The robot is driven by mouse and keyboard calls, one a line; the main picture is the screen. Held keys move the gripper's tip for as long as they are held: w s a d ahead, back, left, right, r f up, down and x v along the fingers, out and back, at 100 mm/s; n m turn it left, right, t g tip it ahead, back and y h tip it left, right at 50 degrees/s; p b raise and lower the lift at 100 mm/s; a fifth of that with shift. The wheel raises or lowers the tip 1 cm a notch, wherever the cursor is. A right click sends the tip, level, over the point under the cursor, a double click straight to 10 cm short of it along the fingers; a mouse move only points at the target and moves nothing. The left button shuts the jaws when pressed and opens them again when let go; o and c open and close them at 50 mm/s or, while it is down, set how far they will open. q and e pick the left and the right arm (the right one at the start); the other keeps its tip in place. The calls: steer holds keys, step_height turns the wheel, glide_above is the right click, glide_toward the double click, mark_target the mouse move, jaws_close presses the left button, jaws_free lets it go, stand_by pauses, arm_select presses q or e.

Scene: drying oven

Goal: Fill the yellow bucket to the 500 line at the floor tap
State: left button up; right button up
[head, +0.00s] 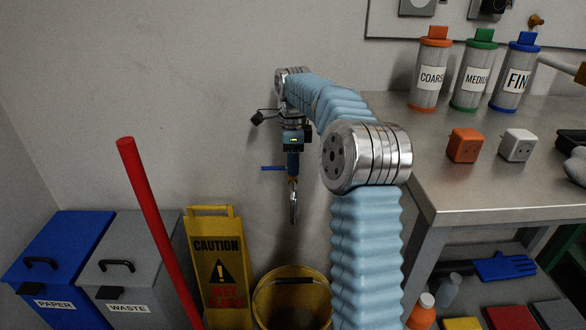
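The yellow bucket (262,312) stands on the floor at the bottom middle, cut off by the lower picture edge and partly hidden by my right arm. Its dark handle crosses near the back rim. No water level or 500 line can be made out. The floor tap (294,207) is on the wall above it, its metal spout pointing down towards the bucket. A blue lever (272,168) sticks out left from the tap's top. My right gripper (293,170) points down at the tap's top, beside the lever; its fingers are too small to read. My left gripper is out of view.
A yellow caution sign (217,262) and a slanting red pole (155,222) stand left of the bucket. Blue paper (57,262) and grey waste (130,262) bins are further left. A steel bench (480,190) with filters and small boxes is on the right.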

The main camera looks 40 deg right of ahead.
steer(key=shift+s+f, duration=0.1)
steer(key=shift+f, duration=0.5)
steer(key=shift+a+f, duration=0.1)
steer(key=shift+f, duration=0.15)
jaws_close()
jaws_free()
steer(key=shift+r, duration=0.2)
